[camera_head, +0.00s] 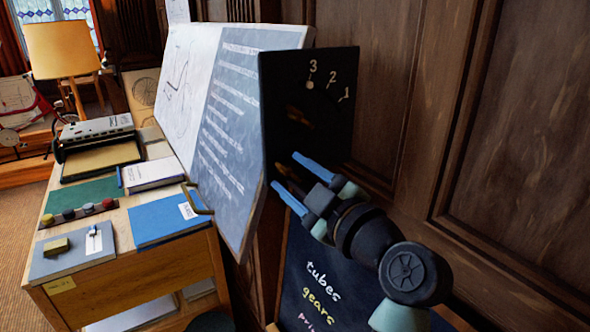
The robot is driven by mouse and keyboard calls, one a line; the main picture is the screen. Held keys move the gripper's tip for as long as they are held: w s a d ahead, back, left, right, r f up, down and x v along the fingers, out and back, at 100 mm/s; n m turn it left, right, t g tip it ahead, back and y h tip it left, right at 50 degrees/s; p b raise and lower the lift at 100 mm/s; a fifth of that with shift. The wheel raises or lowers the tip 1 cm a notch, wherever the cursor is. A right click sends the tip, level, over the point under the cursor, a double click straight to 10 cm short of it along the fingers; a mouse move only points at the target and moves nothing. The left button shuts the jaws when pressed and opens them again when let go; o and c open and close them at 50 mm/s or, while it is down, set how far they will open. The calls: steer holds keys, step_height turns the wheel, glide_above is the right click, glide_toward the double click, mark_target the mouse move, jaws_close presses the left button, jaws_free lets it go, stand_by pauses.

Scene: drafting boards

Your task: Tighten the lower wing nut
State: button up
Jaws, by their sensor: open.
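A black square panel (335,75) at the right edge of the tilted drafting board carries the marks 3, 2 and 1, with a small pale dot under the 3. A dim brownish shape (298,116) shows low on its face; it may be a wing nut, but it is too dark to be sure. I cannot clearly make out the lower wing nut. My gripper (287,171) has two blue fingers, open and apart, pointing up and left at the panel's lower left corner. I see nothing held between them. Contact with the panel cannot be told.
The drafting board (235,120) stands left of my gripper. A wooden desk (160,268) at left holds a blue book (165,222), boxes and knobs. A dark sign (325,275) reading "tubes, gears" is below my arm. A panelled wooden wall (520,130) closes the right side.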

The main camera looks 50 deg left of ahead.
jaws_close()
